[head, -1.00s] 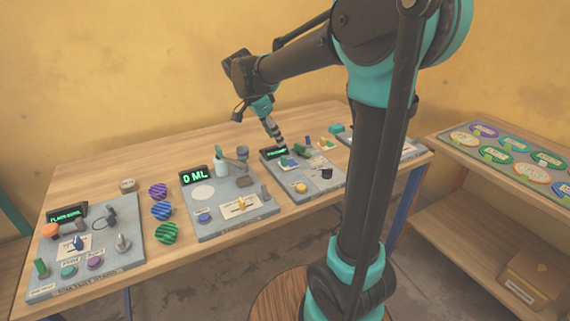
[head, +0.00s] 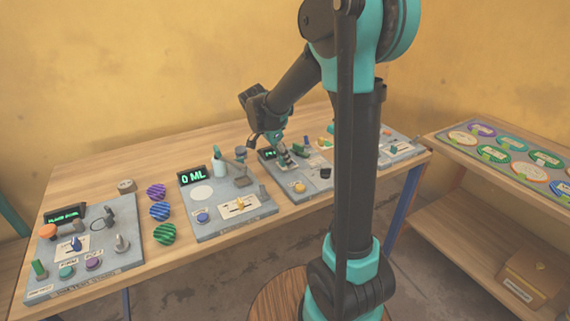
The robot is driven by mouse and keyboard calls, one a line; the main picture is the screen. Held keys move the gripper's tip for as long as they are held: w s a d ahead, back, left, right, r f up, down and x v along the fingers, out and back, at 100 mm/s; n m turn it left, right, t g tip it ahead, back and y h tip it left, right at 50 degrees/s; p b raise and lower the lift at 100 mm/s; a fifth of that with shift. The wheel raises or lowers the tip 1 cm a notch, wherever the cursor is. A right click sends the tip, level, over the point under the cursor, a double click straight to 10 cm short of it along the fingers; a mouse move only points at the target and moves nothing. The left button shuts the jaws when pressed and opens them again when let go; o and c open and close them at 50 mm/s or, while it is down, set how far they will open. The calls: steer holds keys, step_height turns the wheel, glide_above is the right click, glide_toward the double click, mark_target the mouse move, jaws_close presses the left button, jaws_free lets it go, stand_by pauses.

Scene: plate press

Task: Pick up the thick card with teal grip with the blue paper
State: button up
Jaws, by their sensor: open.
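My gripper (head: 284,160) is open and points down, low over the back left part of the third grey panel (head: 312,184). It covers much of the small green and blue pieces there, which may include the card with the blue paper. At this size I cannot tell which piece is the thick card with teal grip, or whether the fingers touch anything. A small blue upright piece (head: 307,141) stands to the right of the gripper. A small teal piece (head: 330,129) shows further back, beside my arm.
The panel with the "0 ML" display (head: 194,177) lies left of the gripper, with a grey upright fixture (head: 241,155) close by. Another panel (head: 70,270) is at the far left. Striped discs (head: 161,211) lie between. A side shelf (head: 500,160) holds several coloured discs.

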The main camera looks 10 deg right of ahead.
steer(key=shift+c, duration=0.5)
jaws_close()
steer(key=shift+r, duration=0.15)
